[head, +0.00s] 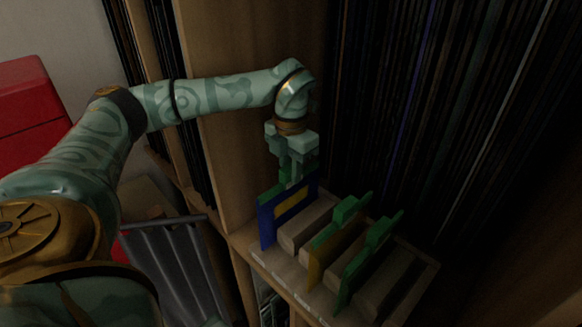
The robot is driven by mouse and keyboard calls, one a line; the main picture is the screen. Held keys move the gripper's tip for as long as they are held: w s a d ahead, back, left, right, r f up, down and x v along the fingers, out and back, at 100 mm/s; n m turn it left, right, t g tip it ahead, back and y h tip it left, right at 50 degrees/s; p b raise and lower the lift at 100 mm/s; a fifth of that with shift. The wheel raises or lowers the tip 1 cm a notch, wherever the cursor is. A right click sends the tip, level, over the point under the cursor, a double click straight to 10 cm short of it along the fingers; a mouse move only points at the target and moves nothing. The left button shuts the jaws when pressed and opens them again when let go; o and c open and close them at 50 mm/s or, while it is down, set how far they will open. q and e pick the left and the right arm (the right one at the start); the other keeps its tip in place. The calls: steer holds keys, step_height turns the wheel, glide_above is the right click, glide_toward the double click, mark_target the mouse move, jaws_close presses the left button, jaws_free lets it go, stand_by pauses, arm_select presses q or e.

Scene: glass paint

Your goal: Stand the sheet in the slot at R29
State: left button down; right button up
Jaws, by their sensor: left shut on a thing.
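My left gripper (291,180) points down and is shut on the green top part of a blue sheet (266,224) with a yellow patch on its face. The sheet is upright at the left end of a wooden slotted rack (428,262). Its lower edge is close to the rack, but I cannot tell whether it is seated in a slot. A yellow sheet with a green top (317,270) and a green sheet (350,277) stand upright in the rack farther right. No slot label, R29 included, is readable. My right gripper is not in view.
Tall dark sheets (410,120) stand close behind the rack on the right. A wooden upright panel (228,160) is just left of the gripper. A red box (30,110) is at the far left. Grey ribbed panels (180,265) stand lower left.

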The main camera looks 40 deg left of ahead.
arm_select(q)
steer(key=shift+f, duration=0.2)
steer(key=c, duration=0.6)
jaws_free()
steer(key=shift+c, duration=0.2)
step_height(320, 180, up, 3)
steer(key=p, duration=0.3)
steer(key=shift+r, duration=2)
steer(key=shift+s+f, duration=0.1)
steer(key=shift+s, duration=0.05)
